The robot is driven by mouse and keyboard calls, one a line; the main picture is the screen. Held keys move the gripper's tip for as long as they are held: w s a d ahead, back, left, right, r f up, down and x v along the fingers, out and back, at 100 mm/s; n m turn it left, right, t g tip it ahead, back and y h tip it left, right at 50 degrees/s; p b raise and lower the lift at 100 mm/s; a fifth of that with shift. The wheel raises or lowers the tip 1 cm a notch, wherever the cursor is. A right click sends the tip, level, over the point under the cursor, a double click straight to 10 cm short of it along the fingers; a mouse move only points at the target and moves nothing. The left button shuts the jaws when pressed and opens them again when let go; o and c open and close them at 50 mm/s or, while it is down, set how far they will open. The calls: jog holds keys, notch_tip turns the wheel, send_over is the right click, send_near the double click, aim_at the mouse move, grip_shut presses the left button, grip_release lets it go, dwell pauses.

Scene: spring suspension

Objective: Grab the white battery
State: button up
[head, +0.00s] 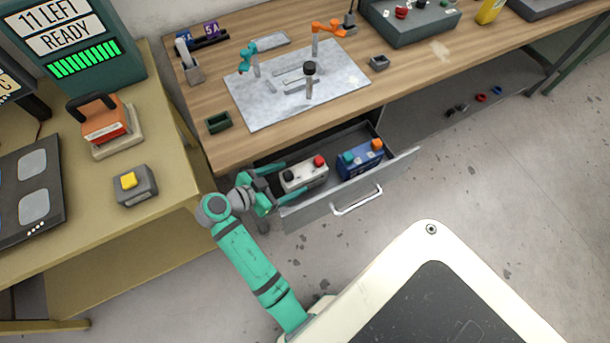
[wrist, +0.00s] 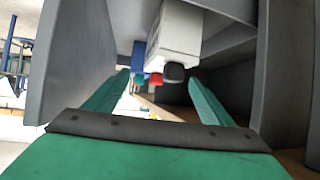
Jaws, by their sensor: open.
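The white battery (head: 303,178) sits in the open drawer, at its left end, with a red and a dark terminal on top. In the wrist view the white battery (wrist: 178,32) is ahead, at the upper middle. My gripper (head: 281,184) is at the drawer's left side, its two green fingers spread toward the battery's left end. In the wrist view my gripper (wrist: 158,78) is open and nothing is clamped between the fingers. Whether a finger touches the battery I cannot tell.
A blue battery (head: 360,158) with green and orange terminals stands to the right in the same drawer (head: 318,200). The drawer's walls run close to my fingers. The wooden workbench (head: 230,150) is above the drawer. A yellow table (head: 165,180) stands to the left.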

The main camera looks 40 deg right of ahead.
aim_at(298, 175)
jog(key=shift+w+x, duration=0.2)
jog(key=shift+x, duration=1.1)
jog(key=shift+w+x, duration=0.2)
jog(key=shift+x, duration=1.15)
jog(key=shift+a+f, duration=0.1)
grip_shut()
jog(key=shift+w, duration=0.1)
